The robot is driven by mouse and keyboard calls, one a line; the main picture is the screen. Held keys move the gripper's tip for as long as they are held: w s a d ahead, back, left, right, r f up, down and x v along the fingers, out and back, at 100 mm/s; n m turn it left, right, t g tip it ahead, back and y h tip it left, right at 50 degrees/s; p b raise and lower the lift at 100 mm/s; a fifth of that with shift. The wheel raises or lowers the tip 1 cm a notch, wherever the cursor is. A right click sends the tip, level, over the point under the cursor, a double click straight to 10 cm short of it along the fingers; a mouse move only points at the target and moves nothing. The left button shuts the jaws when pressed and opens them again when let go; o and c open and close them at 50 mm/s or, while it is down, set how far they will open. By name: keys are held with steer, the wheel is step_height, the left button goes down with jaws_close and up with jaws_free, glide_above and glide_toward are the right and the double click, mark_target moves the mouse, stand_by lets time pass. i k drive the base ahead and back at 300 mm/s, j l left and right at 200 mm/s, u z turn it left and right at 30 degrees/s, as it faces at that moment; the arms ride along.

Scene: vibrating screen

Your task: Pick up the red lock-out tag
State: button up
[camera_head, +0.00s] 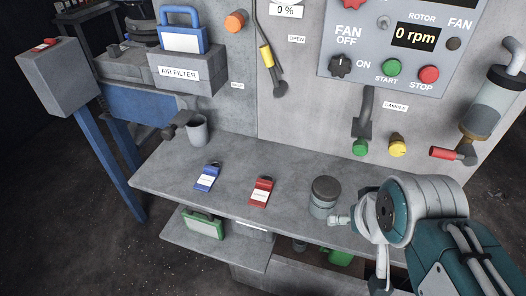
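The red lock-out tag (261,191) lies on the grey shelf (160,178), near its front edge, with a white label on its face and a dark loop at its top. A blue tag (208,177) of similar shape lies to its left, a small gap apart. My gripper (342,221) is at the right, near the shelf's front edge and beside a grey jar. It is well to the right of the red tag and not touching it. The arm's end partly hides the fingers, so their opening is unclear.
The grey lidded jar (324,197) stands between the red tag and my arm. A grey cup (197,130) is at the shelf's back left. A control panel (400,45) is on the wall above. A lower shelf (215,245) holds a green item (203,224).

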mark_target(261, 195)
steer(key=i+j+z, duration=0.1)
steer(key=j+z, duration=0.2)
steer(key=j, duration=0.4)
steer(key=j+z, duration=0.3)
steer(key=j, duration=0.4)
